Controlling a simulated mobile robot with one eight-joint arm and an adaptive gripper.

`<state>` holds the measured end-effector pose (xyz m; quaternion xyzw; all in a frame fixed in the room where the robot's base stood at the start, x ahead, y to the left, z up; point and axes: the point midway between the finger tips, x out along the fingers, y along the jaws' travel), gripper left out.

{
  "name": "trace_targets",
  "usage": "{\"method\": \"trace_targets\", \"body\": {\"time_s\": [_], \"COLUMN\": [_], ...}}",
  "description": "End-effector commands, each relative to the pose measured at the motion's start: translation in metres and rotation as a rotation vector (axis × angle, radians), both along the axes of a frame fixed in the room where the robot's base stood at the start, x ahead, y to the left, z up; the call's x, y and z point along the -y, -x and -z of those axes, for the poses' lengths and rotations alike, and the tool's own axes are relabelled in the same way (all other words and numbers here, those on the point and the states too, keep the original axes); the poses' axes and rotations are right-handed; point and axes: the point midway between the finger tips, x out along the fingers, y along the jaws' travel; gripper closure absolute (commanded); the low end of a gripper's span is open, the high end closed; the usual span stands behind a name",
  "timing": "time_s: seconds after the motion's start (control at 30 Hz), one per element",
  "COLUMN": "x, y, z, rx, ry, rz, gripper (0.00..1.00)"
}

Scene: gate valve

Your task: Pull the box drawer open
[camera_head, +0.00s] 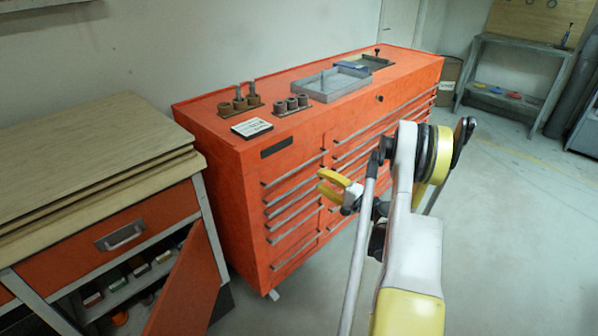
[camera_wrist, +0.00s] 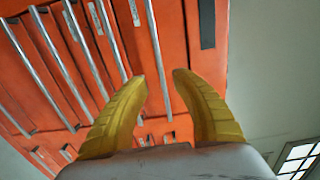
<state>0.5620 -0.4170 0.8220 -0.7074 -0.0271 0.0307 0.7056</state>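The orange tool chest (camera_head: 235,175) has a column of narrow drawers on its left, with long metal bar handles, and more drawers to the right. The frames do not label which drawer is the box drawer. All visible drawer fronts look shut. The top narrow drawer's handle (camera_head: 295,168) lies below a dark plate (camera_head: 277,147). My gripper (camera_head: 322,182) is in front of the drawers, its yellow fingers apart and empty. In the wrist view, my gripper (camera_wrist: 160,76) is open, and the bar handle nearest the dark plate (camera_wrist: 158,50) runs across the gap between its fingertips. Contact is not visible.
A wooden-topped workbench (camera_head: 85,150) with an orange drawer (camera_head: 125,232) and an open door (camera_head: 188,285) stands at left. A metal tray (camera_head: 332,84) and tool holders sit on the chest. Grey floor (camera_head: 510,230) is clear at right.

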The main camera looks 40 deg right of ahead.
Motion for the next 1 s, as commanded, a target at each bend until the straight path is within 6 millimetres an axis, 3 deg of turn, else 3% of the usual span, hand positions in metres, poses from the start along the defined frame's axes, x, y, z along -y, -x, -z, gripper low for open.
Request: {"method": "trace_targets", "body": {"time_s": [0.27,0.6,0.8,1.0], "x": [-0.001,-0.006,-0.007,-0.007], "y": [-0.024,-0.089,-0.105,-0.106], "z": [-0.004,0.005,0.003,0.002], "rx": [0.007,0.005,0.005,0.005], "ry": [-0.005,-0.003,-0.003,-0.003], "rz": [0.001,0.002,0.003,0.004], "gripper": [0.68,0.68,0.68,0.68]}}
